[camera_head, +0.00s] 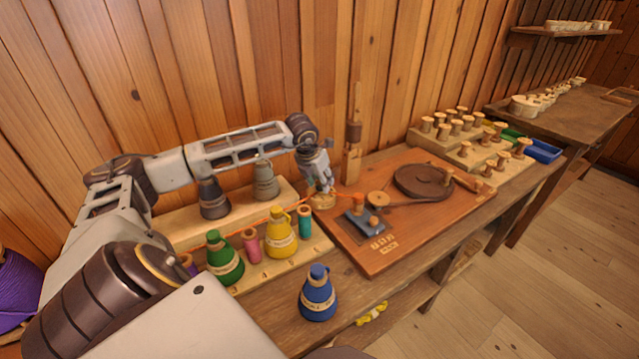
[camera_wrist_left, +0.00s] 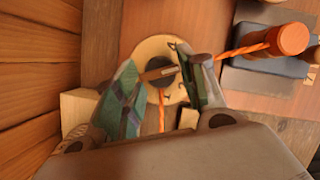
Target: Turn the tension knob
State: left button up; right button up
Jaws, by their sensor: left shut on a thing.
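The tension knob (camera_wrist_left: 160,70) is a dark round hub with a small wooden bar across it, on a pale round disc (camera_wrist_left: 152,46) with dark marks. In the head view the disc (camera_head: 322,202) sits at the left edge of the reddish wooden board (camera_head: 390,258), partly hidden below my gripper. My left gripper (camera_head: 321,188) reaches down over it. In the left wrist view its green-padded fingers (camera_wrist_left: 163,85) stand on both sides of the knob, shut on it. My right gripper is not in view.
A dark turntable (camera_head: 423,181) and a wooden post (camera_head: 352,150) are close by.

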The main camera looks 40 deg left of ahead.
pick_arm(q)
jog(key=shift+w+n+y+b, duration=0.1)
jog(key=shift+n+y+b, duration=0.2)
jog(key=shift+n, duration=0.3)
jog(key=shift+d+n+y+b, duration=0.15)
jog(key=shift+n+y+b, duration=0.2)
jog(key=shift+n, duration=0.55)
jog(key=shift+n+g, duration=0.3)
jog(key=shift+n, duration=0.1)
jog(key=shift+n+y, duration=0.35)
jog(key=shift+n, duration=0.35)
jog(key=n, duration=0.2)
jog(key=n+g+y, duration=0.1)
jog(key=n, duration=0.1)
jog(key=shift+w+d, duration=0.15)
jog(key=shift+w, duration=0.05)
jog(key=shift+n+g, duration=0.3)
jog(key=shift+n, duration=0.2)
jog(key=o, duration=1)
jog(key=shift+o, duration=0.2)
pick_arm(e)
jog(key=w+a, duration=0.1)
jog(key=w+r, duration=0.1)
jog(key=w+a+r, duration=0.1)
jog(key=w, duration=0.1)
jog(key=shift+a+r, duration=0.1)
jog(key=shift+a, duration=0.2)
